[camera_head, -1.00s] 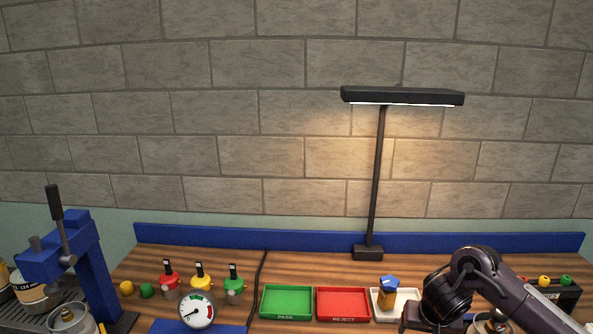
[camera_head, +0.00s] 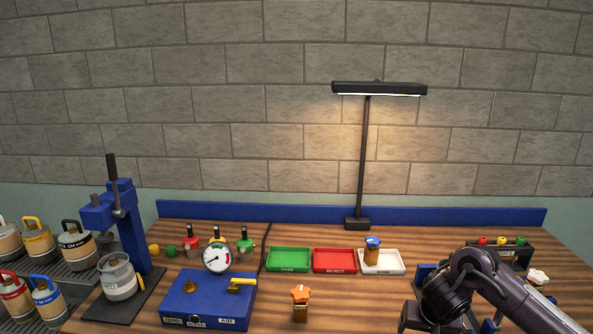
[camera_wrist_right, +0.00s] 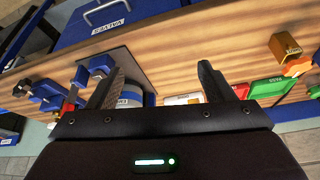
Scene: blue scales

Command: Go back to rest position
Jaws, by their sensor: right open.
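My right arm (camera_head: 500,295) comes in from the lower right in the head view, bent over the right part of the bench. Its gripper fingers cannot be made out there. In the right wrist view my right gripper (camera_wrist_right: 160,78) is open, its two dark fingers spread wide with nothing held between them. My left arm and gripper are not in view.
The wooden bench holds a blue box with gauge (camera_head: 205,300), a blue press (camera_head: 130,220) with a cylinder (camera_head: 118,278), a green tray (camera_head: 288,270), a red tray (camera_head: 334,270), a white tray (camera_head: 392,270) and an orange-topped valve (camera_head: 300,310). A lamp (camera_head: 365,170) stands behind.

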